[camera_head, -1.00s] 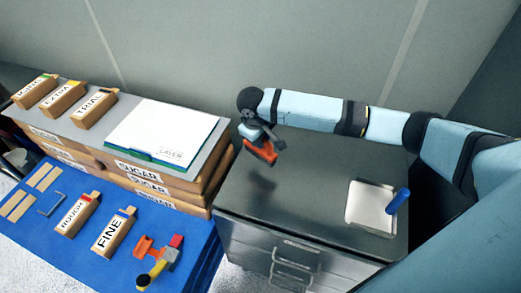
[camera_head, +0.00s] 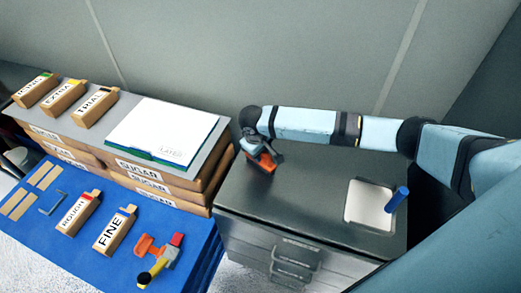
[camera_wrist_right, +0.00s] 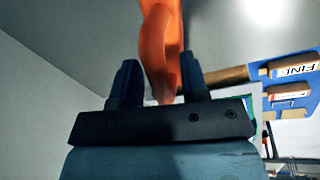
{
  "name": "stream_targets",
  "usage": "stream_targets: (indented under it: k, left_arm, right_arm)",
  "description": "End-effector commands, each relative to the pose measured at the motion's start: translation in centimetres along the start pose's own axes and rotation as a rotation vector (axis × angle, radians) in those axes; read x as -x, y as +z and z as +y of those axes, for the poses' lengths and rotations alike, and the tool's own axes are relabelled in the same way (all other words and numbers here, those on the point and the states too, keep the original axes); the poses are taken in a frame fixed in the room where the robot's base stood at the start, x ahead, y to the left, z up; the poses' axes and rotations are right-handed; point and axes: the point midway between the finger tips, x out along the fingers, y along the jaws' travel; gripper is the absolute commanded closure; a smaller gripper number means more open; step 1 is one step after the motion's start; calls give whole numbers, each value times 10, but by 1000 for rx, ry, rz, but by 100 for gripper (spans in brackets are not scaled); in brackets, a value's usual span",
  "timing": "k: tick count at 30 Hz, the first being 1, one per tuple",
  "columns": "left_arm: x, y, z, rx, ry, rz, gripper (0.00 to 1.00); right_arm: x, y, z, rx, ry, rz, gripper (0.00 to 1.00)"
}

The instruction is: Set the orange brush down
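The orange brush (camera_head: 265,163) is in my right gripper (camera_head: 257,146), at the back left of the dark cabinet top (camera_head: 290,205). The brush is very low over the top; I cannot tell whether it touches it. In the right wrist view, the orange handle (camera_wrist_right: 161,50) stands between the two dark fingers of the right gripper (camera_wrist_right: 160,75), which look closed on it. The gripper and wrist hide part of the brush in the head view. My left gripper is not in view.
A white square tray (camera_head: 368,205) with a blue cylinder (camera_head: 397,199) stands at the cabinet's right. A blue table (camera_head: 40,235) holds labelled boxes and tools. The cabinet's middle is clear.

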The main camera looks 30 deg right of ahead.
Motion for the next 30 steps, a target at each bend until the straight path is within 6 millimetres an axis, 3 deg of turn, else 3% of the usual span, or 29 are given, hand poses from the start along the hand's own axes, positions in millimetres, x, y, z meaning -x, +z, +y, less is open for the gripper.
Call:
stream_targets:
  k: [11, 14, 24, 30]
  left_arm:
    - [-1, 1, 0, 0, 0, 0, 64]
    - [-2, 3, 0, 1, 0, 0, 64]
    - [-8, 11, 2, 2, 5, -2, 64]
    - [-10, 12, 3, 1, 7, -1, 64]
  right_arm:
    - [6, -1, 1, -1, 1, 2, 56]
    - [19, -1, 1, -1, 0, 4, 56]
    - [90, -1, 1, -1, 0, 4, 56]
    - [117, -1, 1, -1, 0, 2, 56]
